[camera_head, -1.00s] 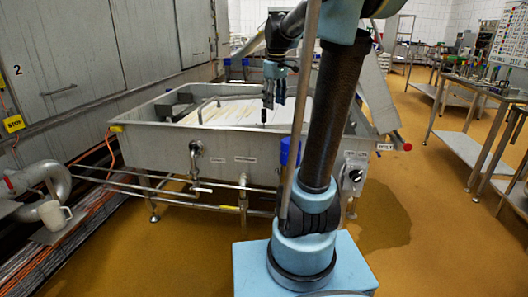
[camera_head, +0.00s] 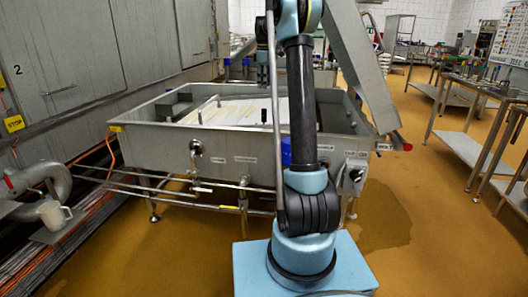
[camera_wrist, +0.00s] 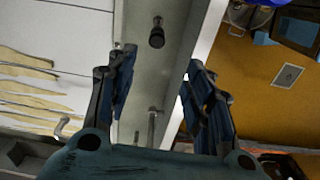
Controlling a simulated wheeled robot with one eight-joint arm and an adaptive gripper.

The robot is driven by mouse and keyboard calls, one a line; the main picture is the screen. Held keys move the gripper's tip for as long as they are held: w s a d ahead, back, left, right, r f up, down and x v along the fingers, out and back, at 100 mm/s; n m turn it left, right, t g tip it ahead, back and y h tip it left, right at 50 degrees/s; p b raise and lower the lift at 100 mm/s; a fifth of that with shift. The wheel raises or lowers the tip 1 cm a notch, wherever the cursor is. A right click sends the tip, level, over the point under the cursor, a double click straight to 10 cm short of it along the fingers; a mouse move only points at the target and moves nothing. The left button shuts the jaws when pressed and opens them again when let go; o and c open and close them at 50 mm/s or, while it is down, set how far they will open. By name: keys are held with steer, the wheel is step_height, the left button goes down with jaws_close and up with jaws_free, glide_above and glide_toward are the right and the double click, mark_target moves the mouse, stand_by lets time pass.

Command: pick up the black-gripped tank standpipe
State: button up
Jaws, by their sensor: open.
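A slim standpipe with a black grip (camera_wrist: 157,36) shows near the top of the wrist view, seen almost end-on from above, beside the tank wall. In the head view a small dark upright piece (camera_head: 264,116), likely the same grip, shows in the steel tank (camera_head: 170,140). My gripper (camera_wrist: 158,66) is open in the wrist view, its two blue-black fingers wide apart. Nothing is between the fingertips, and the grip appears just beyond the gap between them.
A bent metal handle (camera_head: 205,104) stands at the tank's left inside; it also shows in the wrist view (camera_wrist: 62,125). Pale slabs (camera_wrist: 25,80) lie in the tank. Steel tables (camera_head: 470,150) stand at the right, with open floor between.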

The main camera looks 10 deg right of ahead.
glide_above(264, 115)
steer(key=w, duration=0.2)
step_height(264, 115, down, 12)
steer(key=shift+s+f, duration=0.1)
steer(key=shift+s+d+f, duration=0.1)
steer(key=shift+f, duration=1.3)
steer(key=shift+s+d+f, duration=0.1)
steer(key=shift+f, duration=1.25)
jaws_close()
